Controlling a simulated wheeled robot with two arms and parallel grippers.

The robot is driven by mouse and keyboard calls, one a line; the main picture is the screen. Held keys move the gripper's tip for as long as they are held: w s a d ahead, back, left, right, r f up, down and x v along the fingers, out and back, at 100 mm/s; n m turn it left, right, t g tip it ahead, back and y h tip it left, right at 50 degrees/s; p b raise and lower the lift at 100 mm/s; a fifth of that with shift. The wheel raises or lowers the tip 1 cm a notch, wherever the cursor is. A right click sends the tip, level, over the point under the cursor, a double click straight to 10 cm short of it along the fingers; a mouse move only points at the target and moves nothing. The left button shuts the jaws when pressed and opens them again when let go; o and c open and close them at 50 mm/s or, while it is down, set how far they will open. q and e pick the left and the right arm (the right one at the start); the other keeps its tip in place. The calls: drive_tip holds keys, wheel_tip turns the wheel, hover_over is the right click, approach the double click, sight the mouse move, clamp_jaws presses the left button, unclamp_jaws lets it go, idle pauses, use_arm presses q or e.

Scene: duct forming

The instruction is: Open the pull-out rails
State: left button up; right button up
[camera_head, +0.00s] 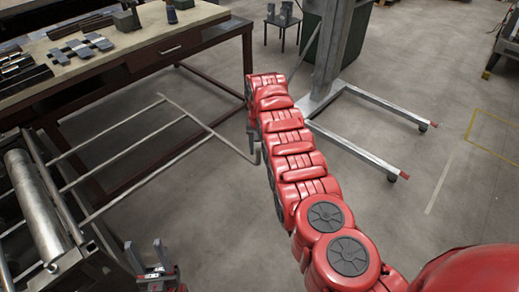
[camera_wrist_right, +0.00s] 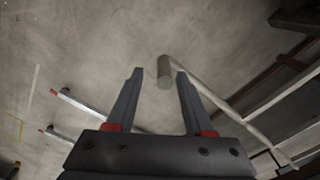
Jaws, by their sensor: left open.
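The pull-out rails (camera_head: 125,152) are a grey frame of thin bars reaching out from the machine at the left. In the right wrist view the handle (camera_wrist_right: 164,72) shows end-on between the fingertips of my right gripper (camera_wrist_right: 160,74), which is open, with a gap visible on both sides. My left gripper (camera_head: 145,244) is open and empty at the bottom, beside the machine and apart from the rails.
The machine with a metal roller (camera_head: 35,205) is at the left edge. A workbench (camera_head: 150,50) with metal parts stands behind the rails. A lifting stand (camera_head: 335,60) with red-tipped legs stands beyond my right arm. The floor at the right is mostly clear.

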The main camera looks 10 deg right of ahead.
drive_tip(key=shift+a, duration=0.1)
drive_tip(key=shift+r, duration=0.2)
wheel_tip(320, 180, up, 8)
drive_tip(key=b, duration=0.2)
drive_tip(key=shift+b, duration=0.4)
wheel_tip(320, 180, up, 9)
drive_tip(key=p, duration=0.6)
drive_tip(key=shift+p, duration=0.3)
drive_tip(key=shift+s+f, duration=0.15)
